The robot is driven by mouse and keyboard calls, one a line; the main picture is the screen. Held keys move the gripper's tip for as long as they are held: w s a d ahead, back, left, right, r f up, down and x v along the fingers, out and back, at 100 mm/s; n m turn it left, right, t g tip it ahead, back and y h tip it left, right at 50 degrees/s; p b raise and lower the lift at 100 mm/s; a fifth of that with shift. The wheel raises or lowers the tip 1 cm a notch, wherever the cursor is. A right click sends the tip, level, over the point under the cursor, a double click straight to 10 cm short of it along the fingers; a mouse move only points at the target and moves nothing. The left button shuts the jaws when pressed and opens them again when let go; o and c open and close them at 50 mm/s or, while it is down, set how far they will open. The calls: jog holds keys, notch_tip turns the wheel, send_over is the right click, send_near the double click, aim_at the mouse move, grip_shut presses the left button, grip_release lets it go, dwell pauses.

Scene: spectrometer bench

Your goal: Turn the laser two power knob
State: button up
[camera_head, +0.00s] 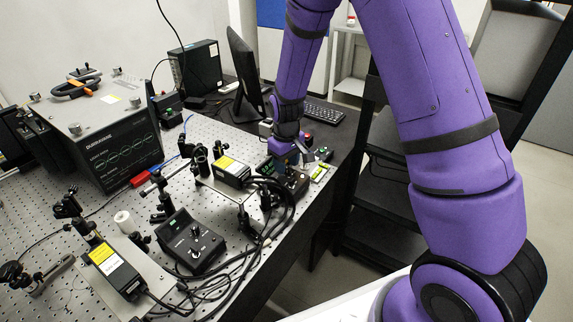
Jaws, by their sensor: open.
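My gripper (305,158) is at the end of my purple arm, low over the far right part of the optical bench. It is small in view and looks open, close above a black control box (291,181). The knob there is mostly hidden by the gripper and arm; I cannot tell whether the fingers are around it or touching it. A second black control box (188,246) with knobs on its top stands nearer on the bench, clear of the gripper. No label readable here tells which box is laser two.
Two black laser heads with yellow labels, one far (232,168) and one near (114,268), stand on the perforated bench (50,235). Loose black cables (262,238) run between. A monitor (245,75) and keyboard (323,113) stand behind.

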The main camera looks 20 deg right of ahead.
jog(key=shift+f, duration=0.4)
jog(key=shift+c, duration=0.2)
grip_shut()
jog(key=m, duration=0.5)
jog(key=shift+o, duration=0.2)
grip_release()
